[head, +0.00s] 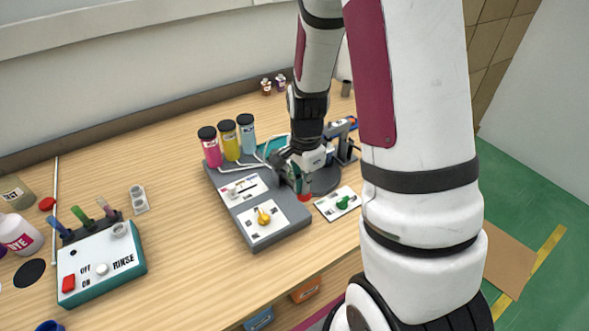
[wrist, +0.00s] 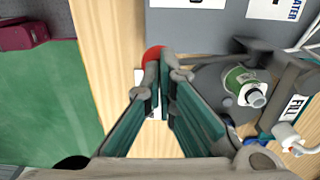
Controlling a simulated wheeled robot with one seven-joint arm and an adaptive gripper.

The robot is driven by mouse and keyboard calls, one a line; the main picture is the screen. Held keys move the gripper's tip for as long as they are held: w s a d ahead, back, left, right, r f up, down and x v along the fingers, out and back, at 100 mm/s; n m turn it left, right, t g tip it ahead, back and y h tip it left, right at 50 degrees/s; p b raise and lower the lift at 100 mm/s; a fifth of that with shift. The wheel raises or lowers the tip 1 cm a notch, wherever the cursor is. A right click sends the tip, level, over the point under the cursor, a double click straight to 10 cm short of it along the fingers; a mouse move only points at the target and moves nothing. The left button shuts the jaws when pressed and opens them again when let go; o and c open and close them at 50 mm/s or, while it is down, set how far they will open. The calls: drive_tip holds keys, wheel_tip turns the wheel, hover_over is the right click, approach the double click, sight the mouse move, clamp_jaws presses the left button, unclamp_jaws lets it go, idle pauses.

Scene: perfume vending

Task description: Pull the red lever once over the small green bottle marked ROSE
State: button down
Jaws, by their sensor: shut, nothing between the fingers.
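My gripper (wrist: 164,60) is shut and empty, pointing down at the right edge of the grey dispensing unit. It also shows in the head view (head: 303,188). A red rounded piece (wrist: 153,54) is right at its fingertips; I cannot tell whether they touch. It also shows beneath the fingers in the head view (head: 304,197). A small green bottle (wrist: 240,79) with a white neck is on a dark round plate, to the right of the fingers in the wrist view. Its label is unreadable. A small red part (head: 353,120) tops the stand; whether it is the lever is unclear.
The grey unit (head: 235,208) carries pink, yellow and blue bottles and a yellow knob (head: 264,217). A white card with a green knob (head: 342,203) lies to the right. Bare table (head: 180,245) lies between.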

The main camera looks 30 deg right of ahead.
sight(304, 197)
drive_tip(key=shift+f+b, duration=1.1)
drive_tip(key=shift+f, duration=1.3)
drive_tip(key=shift+r, duration=0.1)
drive_tip(key=shift+r+p, duration=2.1)
drive_tip(key=shift+r, duration=1.5)
drive_tip(key=shift+r+p, duration=0.5)
drive_tip(key=shift+r, duration=0.65)
